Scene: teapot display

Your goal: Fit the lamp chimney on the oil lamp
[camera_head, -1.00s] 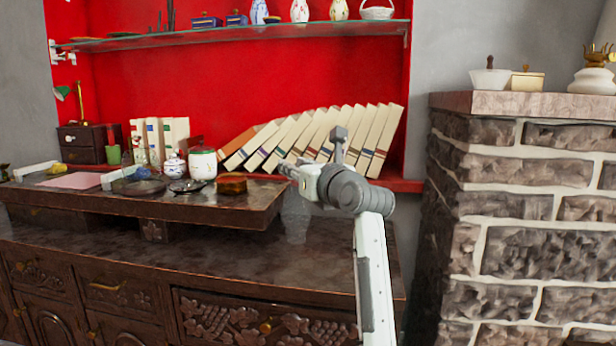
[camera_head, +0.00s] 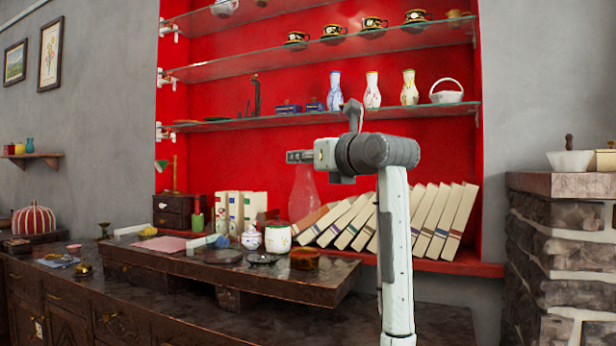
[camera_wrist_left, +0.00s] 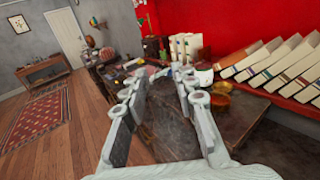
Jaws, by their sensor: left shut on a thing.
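The lamp chimney (camera_head: 303,192) is clear glass and hangs upright below my left gripper (camera_head: 300,157) in the head view, seen against the red back wall. My left gripper is shut on its upper end and holds it above the dark cabinet. In the left wrist view the fingers of my left gripper (camera_wrist_left: 158,85) stand apart, and the clear glass between them is hard to make out. The oil lamp is not in view now. My right gripper is not in view.
Leaning white books (camera_head: 432,220) stand behind on the red shelf. A glass shelf (camera_head: 330,118) with vases runs above. The brick pillar (camera_head: 560,250) with a white bowl (camera_head: 570,160) is at right.

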